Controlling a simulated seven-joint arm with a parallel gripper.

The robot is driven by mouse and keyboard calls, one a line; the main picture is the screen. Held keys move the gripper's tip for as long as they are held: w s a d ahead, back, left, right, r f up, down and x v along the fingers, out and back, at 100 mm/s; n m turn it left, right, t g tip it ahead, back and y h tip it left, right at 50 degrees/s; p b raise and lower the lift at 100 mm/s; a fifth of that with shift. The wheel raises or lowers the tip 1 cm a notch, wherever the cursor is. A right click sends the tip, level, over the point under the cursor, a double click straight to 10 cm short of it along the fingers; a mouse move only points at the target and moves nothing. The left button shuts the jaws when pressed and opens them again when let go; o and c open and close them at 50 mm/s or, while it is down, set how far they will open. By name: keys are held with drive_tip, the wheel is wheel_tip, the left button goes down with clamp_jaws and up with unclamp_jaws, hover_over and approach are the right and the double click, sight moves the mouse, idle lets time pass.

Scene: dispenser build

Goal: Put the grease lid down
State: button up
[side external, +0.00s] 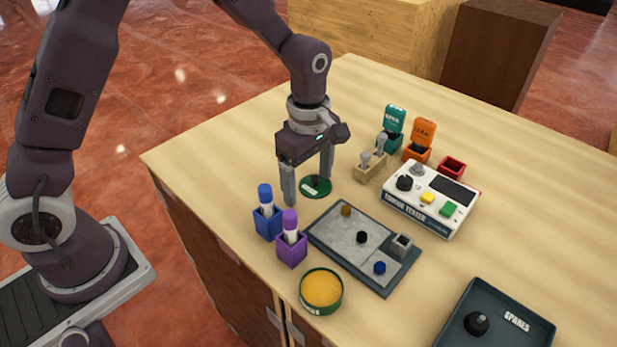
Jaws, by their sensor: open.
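The grease lid (316,187) is a dark green disc with a small knob and a pale label. It appears to lie flat on the wooden table, behind the grey plate. My gripper (309,190) is above and around it, fingers pointing down and spread wide. The left finger stands to the left of the lid and the right finger comes down at its far right side. No contact between fingers and lid can be made out. The open grease tub (321,289), green with yellow grease inside, stands near the table's front edge.
Blue (268,222) and purple (291,248) holders with tubes stand close to the left finger. A grey assembly plate (340,232) lies in front. A wooden stand (370,167), a torque tester (431,199) and a spares tray (472,297) are to the right. The table's left back is clear.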

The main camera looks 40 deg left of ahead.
sight(309, 191)
drive_tip(key=shift+r, duration=0.1)
wheel_tip(309, 191, up, 11)
drive_tip(key=s+a+r+m+t, duration=0.2)
drive_tip(key=s+a+r+m, duration=0.1)
drive_tip(key=s+r+m, duration=0.3)
drive_tip(key=s+a+m+t, duration=0.1)
drive_tip(key=s+m, duration=0.5)
drive_tip(key=s, duration=0.2)
drive_tip(key=s+a+r+m+t, duration=0.1)
drive_tip(key=s+a+m+t, duration=0.1)
drive_tip(key=s+m, duration=0.4)
drive_tip(key=s, duration=0.2)
drive_tip(key=shift+s+a+t, duration=0.3)
drive_tip(key=shift+s, duration=0.1)
